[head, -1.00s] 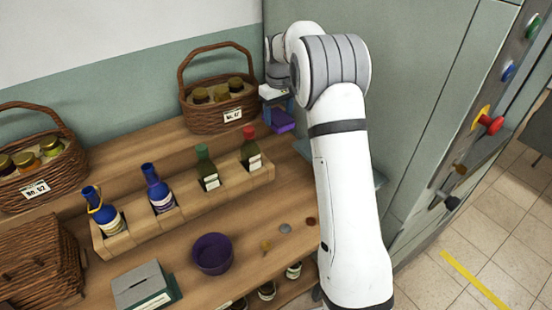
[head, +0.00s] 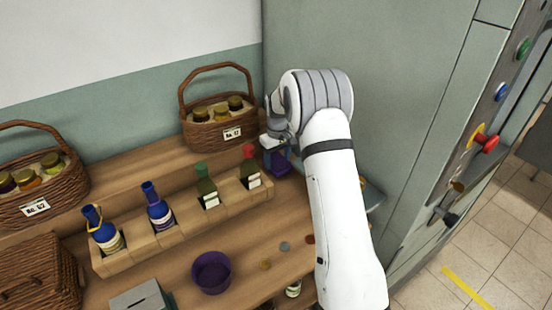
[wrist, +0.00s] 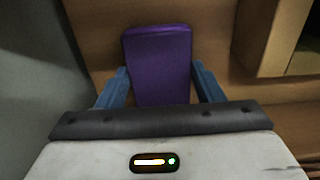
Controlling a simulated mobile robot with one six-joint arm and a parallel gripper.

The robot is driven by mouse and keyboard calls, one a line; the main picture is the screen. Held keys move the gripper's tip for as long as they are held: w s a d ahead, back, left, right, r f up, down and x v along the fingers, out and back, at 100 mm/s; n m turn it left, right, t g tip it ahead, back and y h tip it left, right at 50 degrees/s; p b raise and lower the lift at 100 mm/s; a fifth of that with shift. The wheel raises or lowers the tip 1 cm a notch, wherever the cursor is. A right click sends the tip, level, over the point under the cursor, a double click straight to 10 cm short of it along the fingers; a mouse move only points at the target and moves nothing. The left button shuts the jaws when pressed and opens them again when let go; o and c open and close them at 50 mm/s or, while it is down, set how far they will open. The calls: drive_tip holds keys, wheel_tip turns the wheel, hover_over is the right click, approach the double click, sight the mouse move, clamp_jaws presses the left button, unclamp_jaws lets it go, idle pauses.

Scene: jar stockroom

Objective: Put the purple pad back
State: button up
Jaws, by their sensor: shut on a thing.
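The purple pad (wrist: 158,60) is a flat, rounded rectangle between the two blue fingers of my gripper (wrist: 160,88) in the wrist view. The gripper is shut on it. In the head view the pad (head: 279,165) shows partly, just right of the bottle rack's right end and below the basket labelled No. 17. My arm hides part of the gripper there. I cannot tell whether the pad touches the wooden surface behind it.
A wooden rack (head: 185,228) with several bottles stands left of the gripper. A purple bowl (head: 211,272) and small discs lie on the counter in front. The basket (head: 212,130) is behind. A grey-green cabinet wall (head: 390,90) bounds the right side.

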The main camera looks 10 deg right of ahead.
drive_tip(key=shift+f, duration=0.2)
drive_tip(key=o, duration=1)
drive_tip(key=shift+r, duration=0.1)
drive_tip(key=shift+c, duration=0.2)
